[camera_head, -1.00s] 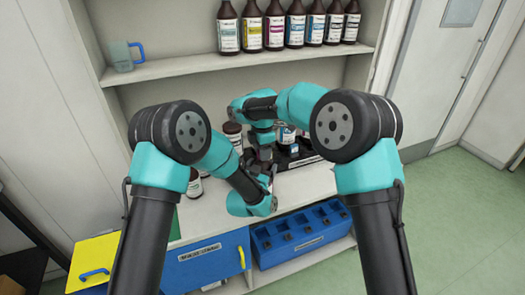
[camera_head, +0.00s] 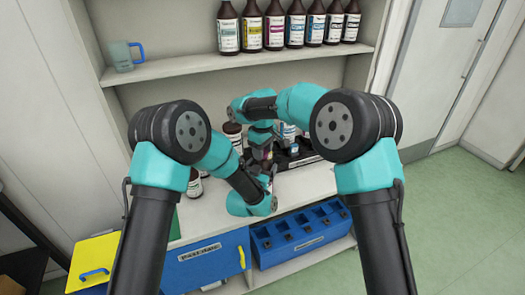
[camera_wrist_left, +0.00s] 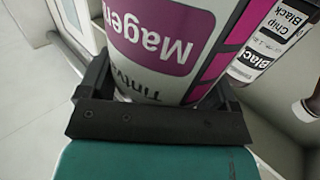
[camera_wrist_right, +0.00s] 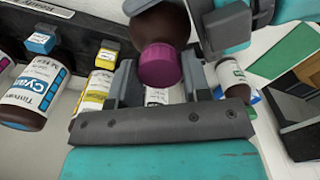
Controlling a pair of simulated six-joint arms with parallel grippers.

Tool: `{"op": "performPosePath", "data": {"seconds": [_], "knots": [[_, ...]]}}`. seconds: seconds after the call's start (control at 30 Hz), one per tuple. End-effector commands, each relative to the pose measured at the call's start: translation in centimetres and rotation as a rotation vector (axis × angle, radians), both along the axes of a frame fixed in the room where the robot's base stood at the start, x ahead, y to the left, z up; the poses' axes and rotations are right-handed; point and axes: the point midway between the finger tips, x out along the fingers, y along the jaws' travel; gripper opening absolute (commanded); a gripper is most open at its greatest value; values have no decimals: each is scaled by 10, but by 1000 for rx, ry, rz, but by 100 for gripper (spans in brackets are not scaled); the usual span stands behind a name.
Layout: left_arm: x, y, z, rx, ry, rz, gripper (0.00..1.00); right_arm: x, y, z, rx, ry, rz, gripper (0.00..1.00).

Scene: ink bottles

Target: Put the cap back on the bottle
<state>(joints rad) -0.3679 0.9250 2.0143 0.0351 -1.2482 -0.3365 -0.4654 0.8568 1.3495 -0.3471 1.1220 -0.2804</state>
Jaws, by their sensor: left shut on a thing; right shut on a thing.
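A brown bottle with a white and magenta label reading "Magenta" (camera_wrist_left: 160,40) is between my left gripper's fingers (camera_wrist_left: 160,88), which are shut on it. My right gripper (camera_wrist_right: 160,85) is shut on a magenta cap (camera_wrist_right: 160,66). The cap lies in front of the brown bottle's rounded top (camera_wrist_right: 160,22) in the right wrist view. I cannot tell whether cap and neck touch or are seated. In the head view my left gripper (camera_head: 268,172) and right gripper (camera_head: 264,150) meet above the counter, mostly hidden by my arms.
A cyan-labelled bottle (camera_wrist_right: 35,95) and a yellow-labelled bottle (camera_wrist_right: 92,92) stand near a dark rack (camera_head: 300,161) holding blue (camera_wrist_right: 41,43) and yellow (camera_wrist_right: 106,55) caps. A brown bottle (camera_head: 233,132) stands left of the grippers. Several bottles line the upper shelf, beside a mug (camera_head: 124,56).

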Motion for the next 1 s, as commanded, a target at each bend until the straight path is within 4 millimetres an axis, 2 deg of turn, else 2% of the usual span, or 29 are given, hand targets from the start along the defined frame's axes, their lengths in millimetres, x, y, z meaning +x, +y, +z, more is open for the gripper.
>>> {"op": "performPosePath", "data": {"seconds": [0.4,0.53,0.57,0.8,1.0], "knots": [[0,0,0,0,0,0,18,0,0,0,0,0,-549,15],[0,0,0,0,0,0,18,0,0,0,0,0,-537,15],[0,0,0,0,0,0,18,0,0,0,0,0,-537,45],[0,0,0,0,0,0,18,0,0,0,0,0,-535,68],[0,0,0,0,0,0,18,0,0,0,0,0,-534,69]]}}
